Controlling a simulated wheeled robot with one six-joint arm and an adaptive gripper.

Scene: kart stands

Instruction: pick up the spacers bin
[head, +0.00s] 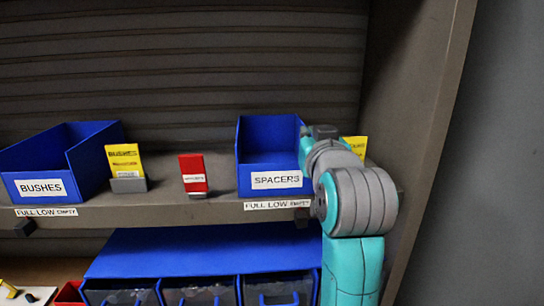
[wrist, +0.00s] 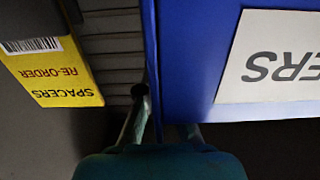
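The spacers bin (head: 270,160) is a blue open-topped bin with a white SPACERS label, standing on the shelf in the head view. The wrist view shows it upside down, with its blue wall (wrist: 190,60) and part of the label. My gripper (wrist: 160,125) is at the bin's right side in the head view, mostly hidden there by my arm. In the wrist view its two fingers are apart, one on each side of the bin's side wall edge. A gap shows beside the wall, and the fingertips are partly hidden.
A yellow spacers card (wrist: 55,70) stands right of the bin, behind my arm in the head view. A red card (head: 193,174), a yellow bushes card (head: 125,168) and the bushes bin (head: 60,165) are to the left. Blue drawers (head: 200,252) sit below. The shelf's side panel (head: 420,110) is close on the right.

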